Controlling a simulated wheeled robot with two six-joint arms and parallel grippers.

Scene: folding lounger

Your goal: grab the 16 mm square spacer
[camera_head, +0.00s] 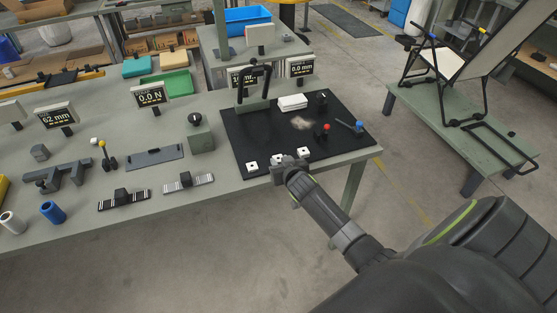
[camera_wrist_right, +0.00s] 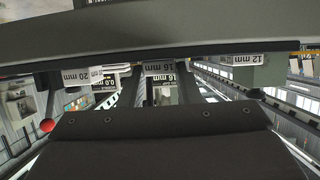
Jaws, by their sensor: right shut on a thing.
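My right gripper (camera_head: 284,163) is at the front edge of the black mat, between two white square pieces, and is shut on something. My left gripper is not in view.
The black mat (camera_head: 243,141) also bears a white block (camera_head: 293,102), a red-topped knob (camera_head: 326,128) and a blue-handled part (camera_head: 357,127). A black-handled fixture (camera_head: 253,88) stands at its back.

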